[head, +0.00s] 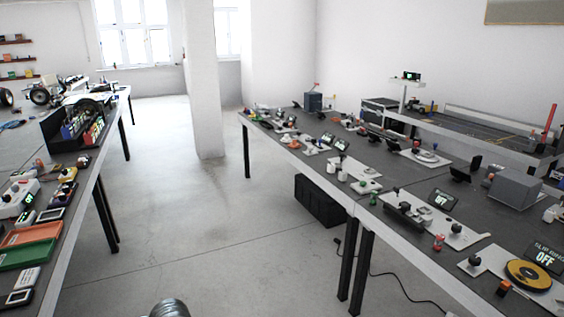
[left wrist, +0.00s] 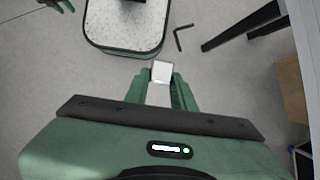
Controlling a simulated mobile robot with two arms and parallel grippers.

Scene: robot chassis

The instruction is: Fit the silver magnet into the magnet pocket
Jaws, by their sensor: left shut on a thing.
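My left gripper (left wrist: 160,92) shows in the left wrist view with its green fingers shut on a small, pale silver block, the silver magnet (left wrist: 162,71). The magnet sticks out beyond the fingertips, with open floor behind it. Neither gripper can be made out in the head view. I cannot make out the magnet pocket in either view; the items on the benches are too small to tell apart.
A long grey bench (head: 350,207) with many small devices runs along the right. Another bench (head: 84,204) with trays stands at the left. Bare floor (head: 190,215) lies between them. A black crate (head: 318,201) sits under the right bench, and a cable (head: 400,277) lies nearby.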

